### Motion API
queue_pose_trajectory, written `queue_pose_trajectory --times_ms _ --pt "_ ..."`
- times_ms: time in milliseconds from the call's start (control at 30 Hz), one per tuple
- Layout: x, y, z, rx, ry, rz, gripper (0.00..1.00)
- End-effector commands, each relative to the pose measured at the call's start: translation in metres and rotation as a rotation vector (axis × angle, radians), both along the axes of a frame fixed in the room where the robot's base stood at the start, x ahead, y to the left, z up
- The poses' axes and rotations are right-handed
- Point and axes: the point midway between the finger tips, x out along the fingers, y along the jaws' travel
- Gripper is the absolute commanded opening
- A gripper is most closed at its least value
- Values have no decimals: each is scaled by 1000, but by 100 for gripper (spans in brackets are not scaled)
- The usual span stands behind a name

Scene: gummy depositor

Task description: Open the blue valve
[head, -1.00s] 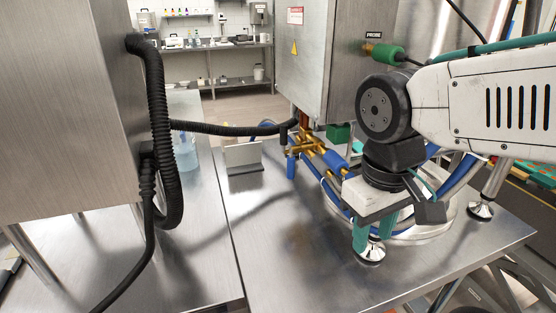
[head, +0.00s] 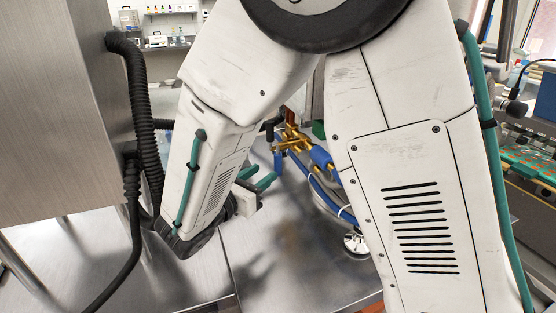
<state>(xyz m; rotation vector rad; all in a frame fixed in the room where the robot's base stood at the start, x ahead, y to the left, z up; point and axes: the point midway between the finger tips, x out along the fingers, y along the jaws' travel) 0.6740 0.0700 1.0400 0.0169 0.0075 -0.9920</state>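A brass valve assembly (head: 295,142) with blue parts stands on the steel table, right of centre in the head view. A short blue handle (head: 278,162) hangs down at its left end. A thicker blue piece (head: 321,157) is at its right, partly hidden by my arm. I cannot tell which blue part is the valve's lever. My gripper (head: 267,174) has teal fingers pointing right toward the assembly. They look spread apart with nothing between them. In the picture they lie just left of and below the blue handle; contact is not visible.
A steel cabinet (head: 50,110) with black corrugated hoses (head: 145,120) stands at the left, close to my arm. The steel tabletop (head: 270,260) in front is clear.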

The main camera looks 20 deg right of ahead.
Motion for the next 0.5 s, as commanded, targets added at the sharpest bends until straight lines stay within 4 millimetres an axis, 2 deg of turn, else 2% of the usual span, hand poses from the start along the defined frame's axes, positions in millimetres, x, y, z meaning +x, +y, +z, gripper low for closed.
queue_pose_trajectory --times_ms 133,500 --pt "10 -10 4 -23 2 11 38" --pt "40 -57 4 -19 2 7 38"
